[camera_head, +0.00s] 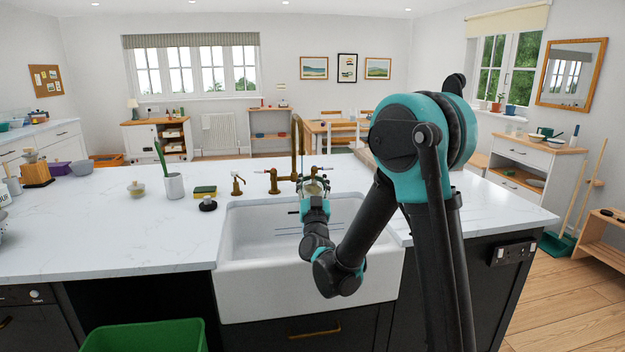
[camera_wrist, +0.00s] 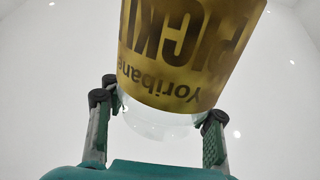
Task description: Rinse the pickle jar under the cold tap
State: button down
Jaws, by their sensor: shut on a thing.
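The pickle jar (camera_wrist: 185,45) fills the top of the wrist view, with a gold label and dark letters that read upside down there. Its clear glass end is between the two fingers of my gripper (camera_wrist: 160,108), which is shut on it. In the head view my gripper (camera_head: 313,190) is over the back of the white sink (camera_head: 300,285), close to the brass tap (camera_head: 296,140). The jar is small and partly hidden there. I cannot make out running water.
A yellow-green sponge (camera_head: 205,191), a black round item (camera_head: 208,204), a brass dispenser (camera_head: 237,184) and a white pot (camera_head: 174,186) with a green-handled brush stand left of the sink. The counter (camera_head: 100,235) further left has free room. A green bin (camera_head: 145,337) is below.

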jog(key=w+a+f, duration=0.2)
jog(key=w+a, duration=0.1)
jog(key=w, duration=0.8)
jog(key=shift+a+f, duration=0.15)
dwell(0.4)
dwell(0.5)
jog(key=shift+w+d, duration=0.2)
jog(key=shift+d, duration=0.4)
jog(key=shift+a, duration=0.15)
jog(key=shift+s+a, duration=0.2)
jog(key=shift+a, duration=0.25)
jog(key=shift+d, duration=0.15)
jog(key=shift+w+d, duration=0.2)
jog(key=shift+d, duration=0.25)
